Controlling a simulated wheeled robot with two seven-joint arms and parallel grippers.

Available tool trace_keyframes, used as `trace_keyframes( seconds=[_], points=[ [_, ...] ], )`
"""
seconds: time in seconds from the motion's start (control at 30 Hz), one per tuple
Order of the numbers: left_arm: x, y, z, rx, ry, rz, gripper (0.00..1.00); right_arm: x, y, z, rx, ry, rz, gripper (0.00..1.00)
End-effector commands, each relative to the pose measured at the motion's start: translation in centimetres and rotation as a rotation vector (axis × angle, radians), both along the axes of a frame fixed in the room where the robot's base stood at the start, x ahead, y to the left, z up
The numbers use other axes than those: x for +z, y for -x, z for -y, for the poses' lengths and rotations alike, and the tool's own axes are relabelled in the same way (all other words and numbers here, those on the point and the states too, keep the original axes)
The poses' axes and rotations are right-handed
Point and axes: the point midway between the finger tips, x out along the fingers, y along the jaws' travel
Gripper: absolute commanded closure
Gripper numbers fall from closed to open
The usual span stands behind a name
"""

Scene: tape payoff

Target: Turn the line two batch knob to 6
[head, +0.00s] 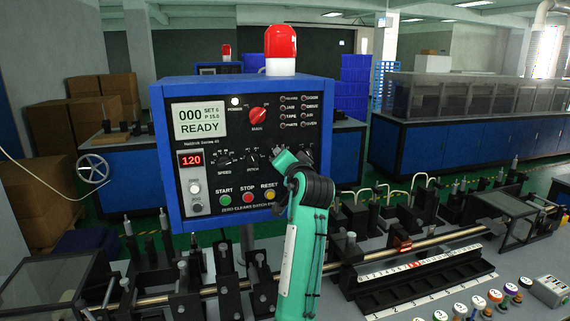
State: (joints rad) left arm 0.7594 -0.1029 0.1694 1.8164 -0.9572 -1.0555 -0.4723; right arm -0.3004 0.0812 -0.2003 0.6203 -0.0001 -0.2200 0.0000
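The blue control panel (330,103) faces me at the centre left. Its screen (199,119) reads 000, SET 6, P 15.0, READY. A red knob (258,116) sits beside the screen. A row of black knobs below includes one marked SPEED (223,158) and one marked PITCH (251,159). My teal arm, seemingly the right, rises from the bottom centre and covers the row's right part. Any knob behind it, and its label, is largely hidden. My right gripper is hidden behind its wrist (288,160), close before the panel. I cannot read a line number. My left gripper is not in view.
START (225,199), STOP (248,197) and RESET (270,195) buttons lie just below the knobs. A red lamp (280,48) tops the panel. A rod with black fixtures and a ruled rail (420,265) crosses the bench. Numbered reels stand at lower right.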

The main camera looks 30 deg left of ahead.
Motion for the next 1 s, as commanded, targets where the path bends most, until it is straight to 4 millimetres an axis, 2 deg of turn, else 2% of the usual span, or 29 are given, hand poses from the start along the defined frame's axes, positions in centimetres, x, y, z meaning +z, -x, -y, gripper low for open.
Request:
trace_keyframes(
  seconds=[0.53, 0.57, 0.67, 1.0],
  points=[
    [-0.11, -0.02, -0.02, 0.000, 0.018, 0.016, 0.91, -0.20, -0.02, -0.33, -0.002, -0.003, 0.000, 0.64],
    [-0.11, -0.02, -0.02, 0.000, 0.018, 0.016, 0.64, -0.20, -0.02, -0.33, -0.002, -0.003, 0.000, 0.64],
    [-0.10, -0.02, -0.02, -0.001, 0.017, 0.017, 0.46, -0.20, -0.02, -0.31, -0.002, -0.003, 0.000, 0.64],
    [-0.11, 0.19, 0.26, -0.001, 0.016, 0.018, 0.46, -0.37, -0.02, -0.06, -0.001, 0.000, 0.000, 0.64]
  ],
)
